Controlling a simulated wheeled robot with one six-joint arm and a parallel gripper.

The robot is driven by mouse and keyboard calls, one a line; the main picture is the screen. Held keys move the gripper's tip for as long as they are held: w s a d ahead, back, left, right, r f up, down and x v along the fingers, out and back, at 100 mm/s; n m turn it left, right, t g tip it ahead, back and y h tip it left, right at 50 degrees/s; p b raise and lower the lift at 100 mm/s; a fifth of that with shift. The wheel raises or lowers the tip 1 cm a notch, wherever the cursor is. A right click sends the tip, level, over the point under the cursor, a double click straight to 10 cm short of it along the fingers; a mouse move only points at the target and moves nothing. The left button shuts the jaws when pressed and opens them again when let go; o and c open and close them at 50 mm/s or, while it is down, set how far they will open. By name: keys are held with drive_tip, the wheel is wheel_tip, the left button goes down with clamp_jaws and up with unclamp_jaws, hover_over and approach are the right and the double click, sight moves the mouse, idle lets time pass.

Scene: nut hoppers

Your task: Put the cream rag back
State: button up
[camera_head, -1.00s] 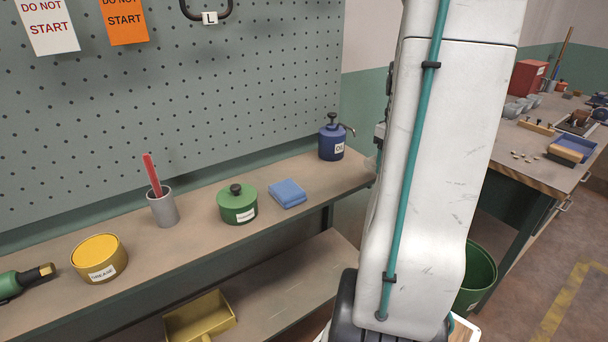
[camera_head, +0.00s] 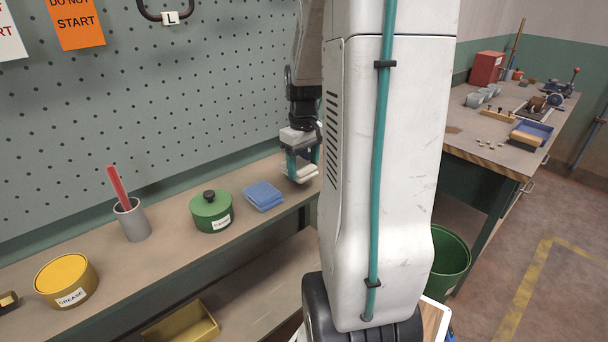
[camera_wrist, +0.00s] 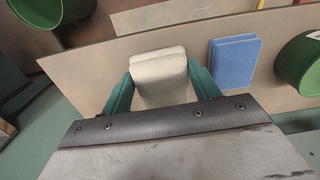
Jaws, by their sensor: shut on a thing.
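My gripper (camera_head: 301,172) is shut on the cream rag (camera_head: 306,174). It holds the rag over the right part of the workbench (camera_head: 165,247), right of the folded blue rag (camera_head: 263,195). In the wrist view the cream rag (camera_wrist: 158,76) sits between the two teal fingers, with the bench top around it. The blue rag (camera_wrist: 234,61) lies flat beside it on the right, apart from it. I cannot tell whether the cream rag touches the bench.
A green lidded tin (camera_head: 211,212), a grey cup (camera_head: 132,220) with a red-handled thing and a yellow grease tin (camera_head: 66,280) stand along the bench. A yellow tray (camera_head: 184,325) is on the lower shelf. A green bin (camera_head: 450,262) stands at right. The pegboard (camera_head: 160,110) rises behind.

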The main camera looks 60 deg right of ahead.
sight(304, 167)
drive_tip(key=shift+f, duration=1.7)
drive_tip(key=o, duration=1)
drive_tip(key=shift+f, duration=0.1)
